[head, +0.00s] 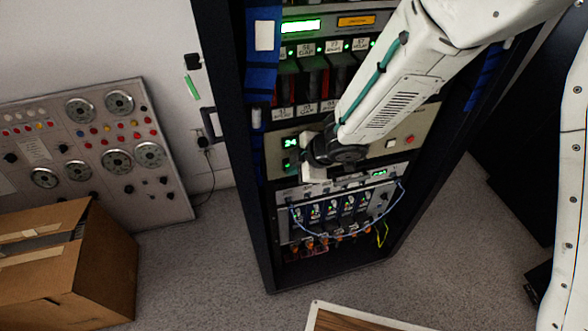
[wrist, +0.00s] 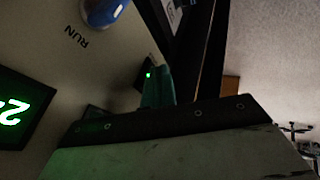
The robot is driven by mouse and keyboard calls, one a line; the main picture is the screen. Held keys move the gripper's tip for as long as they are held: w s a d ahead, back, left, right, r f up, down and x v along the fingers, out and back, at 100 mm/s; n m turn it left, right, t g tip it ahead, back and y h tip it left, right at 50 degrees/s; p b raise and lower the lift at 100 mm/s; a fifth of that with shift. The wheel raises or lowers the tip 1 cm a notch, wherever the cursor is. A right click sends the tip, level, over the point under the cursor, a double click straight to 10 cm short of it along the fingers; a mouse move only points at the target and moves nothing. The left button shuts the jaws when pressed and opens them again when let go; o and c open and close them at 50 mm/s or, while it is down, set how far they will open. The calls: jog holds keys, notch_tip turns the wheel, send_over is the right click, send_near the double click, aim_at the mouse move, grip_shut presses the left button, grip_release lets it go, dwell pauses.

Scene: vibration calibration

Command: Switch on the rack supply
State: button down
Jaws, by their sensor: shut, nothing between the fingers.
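The beige panel (head: 392,132) in the rack, with a green "24" display (head: 290,142), seems to be the supply, though I see no label saying so. The wrist view shows a beige panel (wrist: 95,75) up close, with a green display (wrist: 20,108), a blue round control (wrist: 103,10) and the word RUN. A small dark part with a green light (wrist: 149,74) sits by my gripper's teal fingertips (wrist: 158,88). My gripper (head: 313,170) is shut and empty in front of the panel's left part. I cannot tell whether it touches that dark part, which it partly hides.
A red button (head: 409,140) is on the panel's right part. Modules with cables (head: 340,208) lie below. A grey gauge panel (head: 90,150) leans at the left wall, with a cardboard box (head: 65,265) before it. Grey floor (head: 205,270) is clear between box and rack.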

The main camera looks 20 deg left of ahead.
jog(key=shift+r, duration=0.5)
jog(key=s+d+r, duration=0.5)
jog(key=d+r, duration=0.2)
jog(key=r, duration=0.1)
jog(key=shift+s+d+r, duration=0.2)
jog(key=shift+d+r, duration=0.05)
dwell(0.4)
